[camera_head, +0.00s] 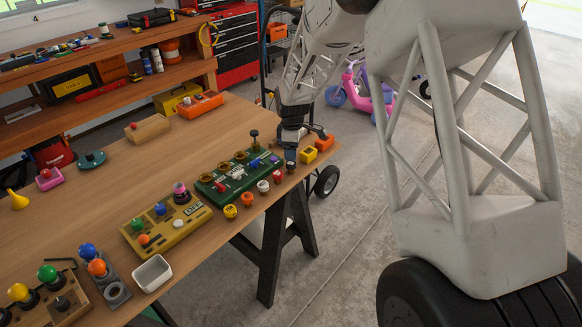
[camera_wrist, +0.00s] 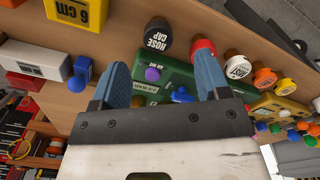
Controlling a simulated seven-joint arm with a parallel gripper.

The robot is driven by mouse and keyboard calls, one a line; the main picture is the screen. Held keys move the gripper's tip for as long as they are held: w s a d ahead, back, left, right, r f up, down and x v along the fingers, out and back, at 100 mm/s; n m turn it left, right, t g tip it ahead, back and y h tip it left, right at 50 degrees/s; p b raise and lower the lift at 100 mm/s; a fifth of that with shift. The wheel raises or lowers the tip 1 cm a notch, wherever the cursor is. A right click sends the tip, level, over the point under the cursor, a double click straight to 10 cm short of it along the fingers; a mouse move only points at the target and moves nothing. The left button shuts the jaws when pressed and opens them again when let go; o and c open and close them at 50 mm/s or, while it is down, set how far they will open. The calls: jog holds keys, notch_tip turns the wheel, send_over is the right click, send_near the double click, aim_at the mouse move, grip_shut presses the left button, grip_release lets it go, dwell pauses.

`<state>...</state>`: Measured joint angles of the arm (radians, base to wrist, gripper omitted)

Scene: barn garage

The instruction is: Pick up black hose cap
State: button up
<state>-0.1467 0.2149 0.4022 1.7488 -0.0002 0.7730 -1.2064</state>
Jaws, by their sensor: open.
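The black hose cap (camera_wrist: 157,38) shows in the wrist view with a white "HOSE CAP" label on its end. It lies just beyond my fingertips, in line with the space between them. In the head view the black hose cap (camera_head: 290,168) is a small dark piece at the table's right edge, at the end of the row of caps, partly hidden by my gripper. My gripper (camera_wrist: 161,66) has its two blue fingers spread apart with nothing held between them. In the head view my gripper (camera_head: 291,148) is low over the table corner.
A red cap (camera_wrist: 202,48) lies close beside the black cap, with white (camera_wrist: 236,67) and orange (camera_wrist: 264,78) caps further along. The green board (camera_head: 238,172) with pegs stands left of my gripper. A yellow block (camera_head: 308,155) sits to its right. The table edge is close.

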aim_at(291, 163)
jog(key=shift+w+a+f, duration=0.15)
jog(key=shift+w+f, duration=0.1)
jog(key=shift+f, duration=0.15)
jog(key=shift+f, duration=1.3)
jog(key=shift+f, duration=2.6)
jog(key=c, duration=1)
